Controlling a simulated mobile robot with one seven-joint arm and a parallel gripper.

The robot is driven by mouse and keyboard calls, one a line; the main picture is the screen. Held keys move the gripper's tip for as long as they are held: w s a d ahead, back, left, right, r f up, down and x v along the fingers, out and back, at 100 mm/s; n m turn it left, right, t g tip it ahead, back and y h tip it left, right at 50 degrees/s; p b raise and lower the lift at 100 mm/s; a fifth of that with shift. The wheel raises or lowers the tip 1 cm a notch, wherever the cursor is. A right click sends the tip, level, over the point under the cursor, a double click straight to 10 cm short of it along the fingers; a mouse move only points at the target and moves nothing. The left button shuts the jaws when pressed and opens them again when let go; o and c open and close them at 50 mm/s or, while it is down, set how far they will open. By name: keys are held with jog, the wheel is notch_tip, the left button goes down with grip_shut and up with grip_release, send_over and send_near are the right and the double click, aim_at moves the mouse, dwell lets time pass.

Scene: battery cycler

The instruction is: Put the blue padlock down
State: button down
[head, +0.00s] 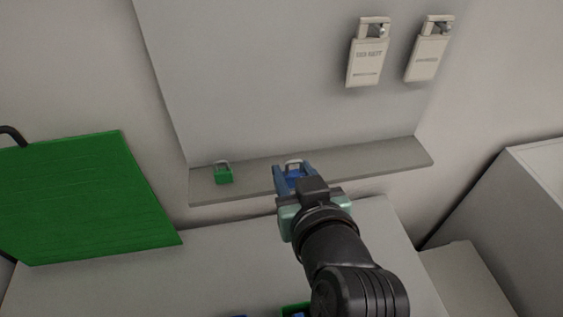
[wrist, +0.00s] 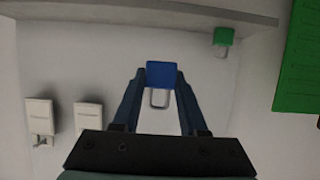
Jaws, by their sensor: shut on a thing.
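The blue padlock (head: 294,179) is held between the fingertips of my gripper (head: 293,172), which is shut on it. In the head view it overlaps the grey ledge at the bottom of the upright panel. In the wrist view the padlock (wrist: 161,74) shows its blue body and metal shackle between the two blue fingers (wrist: 160,82). There a pale gap shows between its body and the ledge. My wrist hides part of the padlock in the head view.
A green padlock (head: 223,175) stands on the ledge (head: 375,165) to the left; the ledge is clear on the right. Two cream tags (head: 368,58) (head: 428,53) hang on the panel. A large green board (head: 85,200) is at the left.

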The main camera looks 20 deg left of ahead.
jog(key=w+a, duration=0.1)
jog(key=w, duration=0.1)
jog(key=w+a+p, duration=0.1)
jog(key=w+a, duration=0.1)
jog(key=w+a+p, duration=0.1)
jog(key=w, duration=0.2)
jog(key=shift+a+r, duration=0.2)
jog(key=shift+a, duration=0.2)
notch_tip(320, 180, down, 3)
jog(key=shift+r+p, duration=0.15)
jog(key=shift+p, duration=0.15)
notch_tip(320, 180, down, 4)
jog(key=shift+r+p, duration=0.1)
jog(key=shift+p, duration=0.4)
jog(key=shift+w+a+f+p, duration=0.15)
jog(key=shift+w+f+p, duration=0.05)
jog(key=shift+f+p, duration=0.15)
jog(key=shift+f, duration=0.1)
jog(key=shift+f, duration=0.2)
jog(key=shift+c, duration=2.2)
grip_release()
